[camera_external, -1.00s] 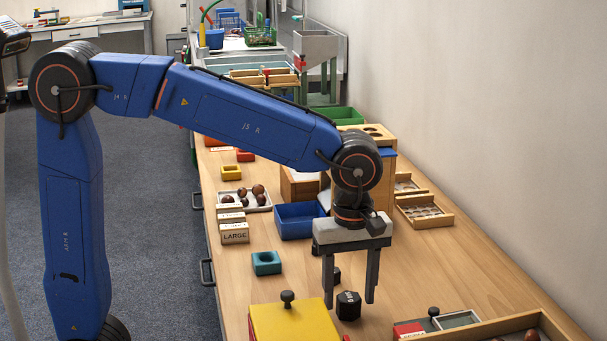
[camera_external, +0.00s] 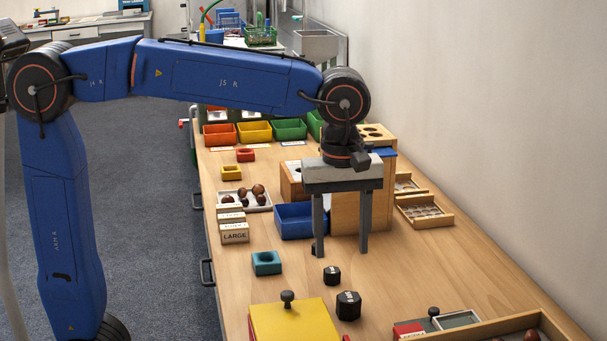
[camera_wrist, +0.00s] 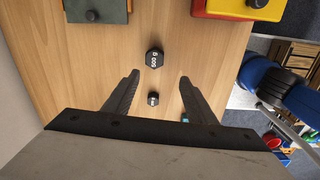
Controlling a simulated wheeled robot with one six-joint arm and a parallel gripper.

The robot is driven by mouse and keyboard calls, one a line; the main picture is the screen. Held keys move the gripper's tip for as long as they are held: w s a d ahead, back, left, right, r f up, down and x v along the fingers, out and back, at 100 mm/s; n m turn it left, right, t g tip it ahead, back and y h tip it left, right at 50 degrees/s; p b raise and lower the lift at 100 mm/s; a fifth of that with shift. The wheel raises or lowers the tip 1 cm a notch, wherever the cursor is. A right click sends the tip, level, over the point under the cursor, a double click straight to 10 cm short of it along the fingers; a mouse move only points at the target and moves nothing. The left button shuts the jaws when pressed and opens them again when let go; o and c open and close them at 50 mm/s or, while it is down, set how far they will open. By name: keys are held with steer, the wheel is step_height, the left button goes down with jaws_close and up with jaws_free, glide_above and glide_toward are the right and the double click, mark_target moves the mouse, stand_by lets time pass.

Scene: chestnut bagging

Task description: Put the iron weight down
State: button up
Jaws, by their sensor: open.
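Two black iron weights stand on the wooden bench. The larger iron weight (camera_external: 348,305) is beside the yellow box, and it also shows in the wrist view (camera_wrist: 154,58) with a white "500 g" marking. The smaller iron weight (camera_external: 332,275) stands just behind it, and it shows in the wrist view (camera_wrist: 153,98) between the lines of my fingers. My gripper (camera_external: 341,250) is open and empty above the bench, behind and higher than both weights. In the wrist view my two fingers (camera_wrist: 157,80) are wide apart and touch neither weight.
A yellow-lidded box (camera_external: 295,324) stands at the bench's front. A teal block (camera_external: 266,263), a blue bin (camera_external: 298,221) and a wooden box (camera_external: 375,205) are near my gripper. A wooden tray (camera_external: 490,330) lies front right. Bare bench lies right of the weights.

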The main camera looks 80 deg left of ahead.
steer(key=s+a+f+m+t, duration=0.1)
steer(key=s+a+f+m, duration=0.2)
steer(key=s, duration=0.6)
steer(key=s+a+f+m+t, duration=0.2)
steer(key=s+f+m, duration=0.3)
steer(key=s+m, duration=0.3)
steer(key=s+a+f+m+t, duration=0.1)
steer(key=s+a+f+m, duration=0.3)
steer(key=s, duration=0.6)
steer(key=shift+s+a+m+t, duration=0.25)
steer(key=shift+a+m, duration=0.3)
steer(key=shift+m, duration=0.45)
stand_by(4.3)
